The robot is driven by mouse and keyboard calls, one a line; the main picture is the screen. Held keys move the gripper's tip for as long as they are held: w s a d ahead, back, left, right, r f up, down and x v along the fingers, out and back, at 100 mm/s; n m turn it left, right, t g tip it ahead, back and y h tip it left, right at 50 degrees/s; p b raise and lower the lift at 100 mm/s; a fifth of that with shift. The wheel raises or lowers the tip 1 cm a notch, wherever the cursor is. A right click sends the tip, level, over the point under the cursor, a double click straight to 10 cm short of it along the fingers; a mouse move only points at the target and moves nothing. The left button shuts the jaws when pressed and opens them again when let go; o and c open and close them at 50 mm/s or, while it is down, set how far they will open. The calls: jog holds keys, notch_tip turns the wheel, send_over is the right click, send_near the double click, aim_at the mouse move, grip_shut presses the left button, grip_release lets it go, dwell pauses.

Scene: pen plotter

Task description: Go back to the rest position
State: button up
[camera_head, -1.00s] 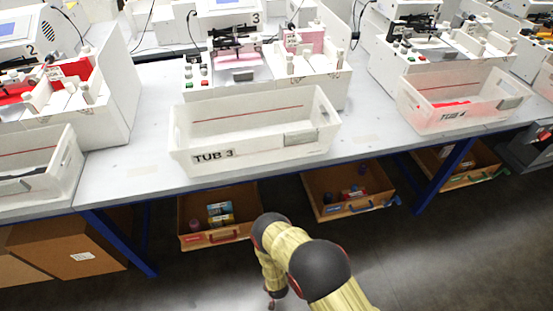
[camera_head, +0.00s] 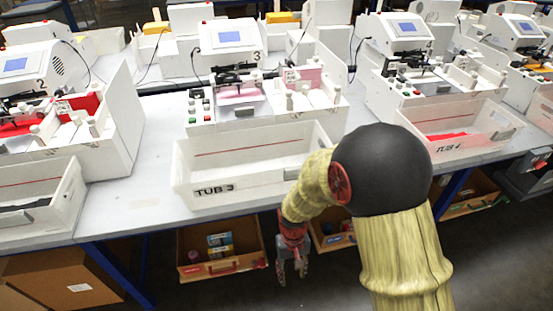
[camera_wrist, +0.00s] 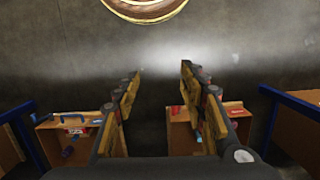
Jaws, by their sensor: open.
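My gripper (camera_head: 292,268) hangs in front of the table at the end of my bent, yellow-sleeved arm, below the level of the tabletop. In the wrist view my gripper (camera_wrist: 163,85) has its two fingers spread apart, open, with nothing between them. The fingers point over the dark floor and the drawers below. The TUB 3 bin (camera_head: 215,189) stands on the table up and to the left of the gripper, apart from it. My arm hides the right part of that bin in the head view.
The white table (camera_head: 125,212) has blue legs. The TUB 4 bin (camera_head: 475,151) stands to the right, and plotter machine 3 (camera_head: 228,38) behind. Under the table are an open wooden drawer (camera_head: 222,267) and a cardboard box (camera_head: 62,285). The floor (camera_wrist: 225,45) is clear.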

jog(key=s+d+r+t+p, duration=0.1)
jog(key=s+d+r, duration=0.3)
jog(key=r, duration=0.8)
jog(key=s+d+r+m+t+p, duration=0.1)
jog(key=s+d+r+t, duration=0.3)
jog(key=r, duration=0.9)
jog(key=s+d+r+m+t+p, duration=0.1)
jog(key=d+r, duration=0.5)
jog(key=r, duration=0.7)
jog(key=s+t+p, duration=0.1)
jog(key=s, duration=0.1)
jog(key=shift+s+r+t, duration=0.2)
jog(key=shift+s+t, duration=0.1)
jog(key=shift+s, duration=0.1)
